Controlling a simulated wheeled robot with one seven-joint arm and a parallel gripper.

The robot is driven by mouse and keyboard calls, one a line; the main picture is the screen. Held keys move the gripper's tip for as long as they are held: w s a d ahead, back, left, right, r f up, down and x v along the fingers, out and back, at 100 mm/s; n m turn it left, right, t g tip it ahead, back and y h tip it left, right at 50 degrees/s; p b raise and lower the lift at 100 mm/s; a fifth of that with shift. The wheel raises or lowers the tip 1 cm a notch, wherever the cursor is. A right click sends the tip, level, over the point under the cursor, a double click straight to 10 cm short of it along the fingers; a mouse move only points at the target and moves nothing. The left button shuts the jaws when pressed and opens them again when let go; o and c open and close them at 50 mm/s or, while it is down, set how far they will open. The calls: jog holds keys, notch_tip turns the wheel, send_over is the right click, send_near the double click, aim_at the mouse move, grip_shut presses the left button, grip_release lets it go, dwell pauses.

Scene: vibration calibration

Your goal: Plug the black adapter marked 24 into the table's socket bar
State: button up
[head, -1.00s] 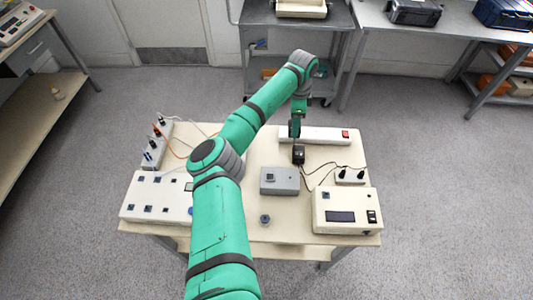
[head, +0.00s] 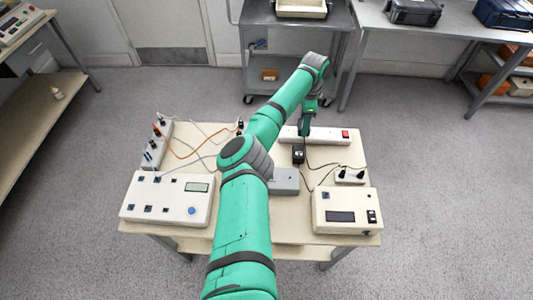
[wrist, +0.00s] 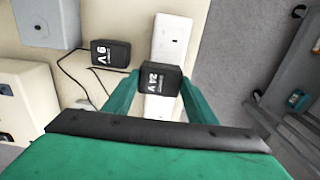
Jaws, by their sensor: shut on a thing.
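The black adapter marked 24 V (wrist: 162,88) is between the two green fingers of my gripper (wrist: 160,92), which is shut on it. It overlaps the white socket bar (wrist: 172,42) in the wrist view, and a socket shows above it there. I cannot tell whether it touches the bar. In the head view the socket bar (head: 326,135) lies along the table's far edge, with a red switch at its right end. My gripper (head: 304,127) is over the bar's middle there, and I cannot make out the held adapter. A black 9 V adapter (wrist: 110,53) lies beside the bar.
The 9 V adapter also shows in the head view (head: 298,154), with dark cables running right towards a small white block (head: 350,177). A grey box (head: 286,182) is partly behind my arm. White instruments stand at the front left (head: 166,200) and front right (head: 346,211).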

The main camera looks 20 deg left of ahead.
jog(key=shift+s+a+f, duration=0.1)
jog(key=shift+f, duration=1.25)
dwell(4.2)
jog(key=o, duration=1.1)
jog(key=shift+r, duration=0.25)
jog(key=shift+r, duration=2.35)
